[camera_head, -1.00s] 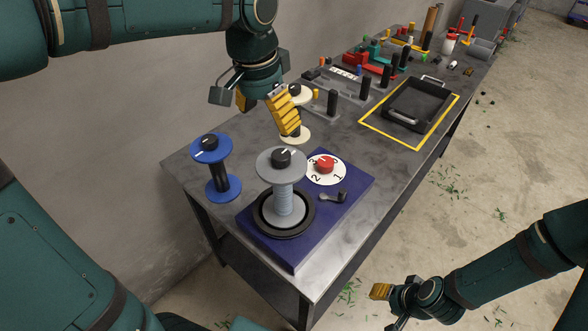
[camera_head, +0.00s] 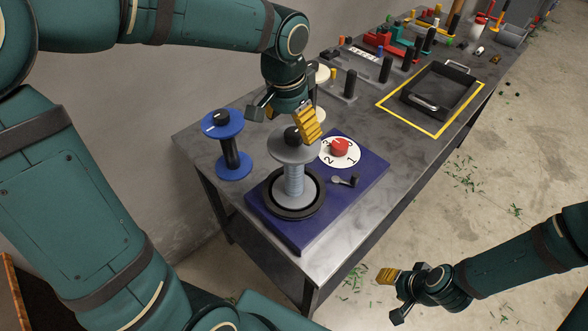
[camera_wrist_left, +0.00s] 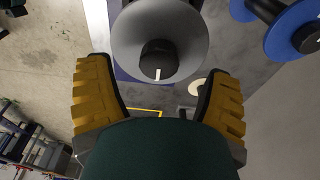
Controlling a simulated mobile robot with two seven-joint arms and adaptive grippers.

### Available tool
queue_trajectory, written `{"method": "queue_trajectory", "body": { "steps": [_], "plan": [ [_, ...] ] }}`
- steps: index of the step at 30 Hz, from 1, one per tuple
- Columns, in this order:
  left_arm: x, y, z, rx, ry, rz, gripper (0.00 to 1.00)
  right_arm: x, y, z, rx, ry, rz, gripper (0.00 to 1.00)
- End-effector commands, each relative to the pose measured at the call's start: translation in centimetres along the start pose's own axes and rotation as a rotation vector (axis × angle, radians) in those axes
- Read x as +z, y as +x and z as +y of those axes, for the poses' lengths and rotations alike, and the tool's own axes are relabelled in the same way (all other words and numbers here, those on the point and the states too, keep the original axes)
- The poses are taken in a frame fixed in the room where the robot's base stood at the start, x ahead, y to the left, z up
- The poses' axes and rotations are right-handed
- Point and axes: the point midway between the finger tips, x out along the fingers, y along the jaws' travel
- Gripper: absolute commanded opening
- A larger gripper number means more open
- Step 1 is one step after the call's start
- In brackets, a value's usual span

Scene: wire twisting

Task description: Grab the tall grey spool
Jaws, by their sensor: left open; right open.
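The tall grey spool (camera_head: 294,178) stands upright in a black ring on the blue base plate, with a black knob (camera_head: 294,136) on top. My left gripper (camera_head: 296,122) is just above and behind the spool's top flange, pointing down, open. In the left wrist view the grey top flange (camera_wrist_left: 184,28) and its black knob (camera_wrist_left: 158,60) lie ahead of and between the two yellow fingers (camera_wrist_left: 160,95). Nothing is between the fingers that I can see being gripped. My right gripper (camera_head: 392,294) is open and empty, off the table at lower right.
A blue spool (camera_head: 229,148) stands left of the base plate (camera_head: 356,195); it also shows in the left wrist view (camera_wrist_left: 296,30). A white dial with a red knob (camera_head: 340,147) and a small crank (camera_head: 346,181) are on the plate. A black tray (camera_head: 438,92) lies further back.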

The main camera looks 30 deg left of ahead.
Motion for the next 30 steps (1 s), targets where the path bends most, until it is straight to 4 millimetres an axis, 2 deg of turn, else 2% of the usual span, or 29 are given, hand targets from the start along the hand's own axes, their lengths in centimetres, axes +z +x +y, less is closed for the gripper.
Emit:
{"method": "queue_trajectory", "body": {
  "steps": [1,6,16,20,21,23,30],
  "plan": [
    [0.1,1.1,0.1,0.001,0.002,-0.006,0.80,0.1,0.2,0.1,0.000,0.000,-0.001,0.47],
    [0.1,3.1,0.1,0.001,0.001,-0.004,0.80,0.2,0.6,0.2,-0.001,-0.001,-0.005,0.47],
    [0.0,3.6,0.1,0.000,0.000,-0.002,0.80,0.3,0.6,0.2,-0.001,-0.002,-0.006,0.47],
    [0.0,3.5,0.1,0.000,0.001,-0.002,0.35,0.3,0.6,0.2,-0.001,-0.002,-0.006,0.47],
    [0.0,3.5,0.1,0.000,0.001,-0.002,0.21,0.3,0.6,0.2,-0.001,-0.002,-0.005,0.47],
    [0.0,3.5,0.1,0.000,0.001,-0.001,0.00,0.3,0.6,0.2,-0.001,-0.002,-0.005,0.47],
    [0.0,3.5,0.1,0.000,0.001,0.000,0.00,0.3,0.6,0.2,-0.001,-0.001,-0.005,0.47]
  ]
}}
